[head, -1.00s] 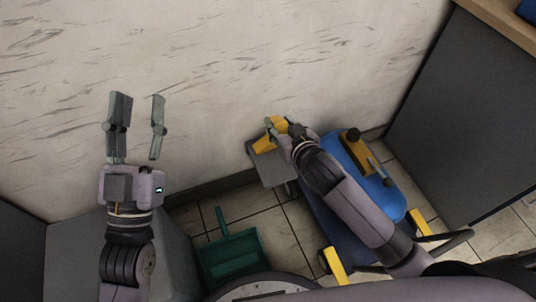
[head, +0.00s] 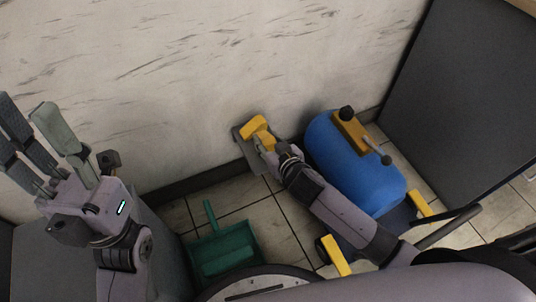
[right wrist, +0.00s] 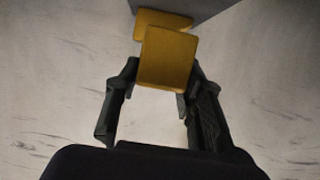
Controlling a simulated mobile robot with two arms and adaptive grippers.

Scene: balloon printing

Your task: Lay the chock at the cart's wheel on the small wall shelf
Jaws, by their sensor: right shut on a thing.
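The yellow chock (head: 255,127) is at the small grey wall shelf (head: 247,153), against the wall. My right gripper (head: 264,143) is shut on the chock. In the right wrist view the chock (right wrist: 167,60) sits between the two fingers, and a grey edge of the shelf (right wrist: 190,7) shows behind it. Whether the chock touches the shelf I cannot tell. My left gripper (head: 30,118) is open and empty at the far left, in front of the wall.
A blue tank (head: 352,165) with a yellow-and-black fitting lies on the cart, right of my right forearm. Yellow parts (head: 336,256) show at the cart's near end. A green dustpan (head: 224,252) is on the tiled floor. A dark grey cabinet (head: 465,95) stands at right.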

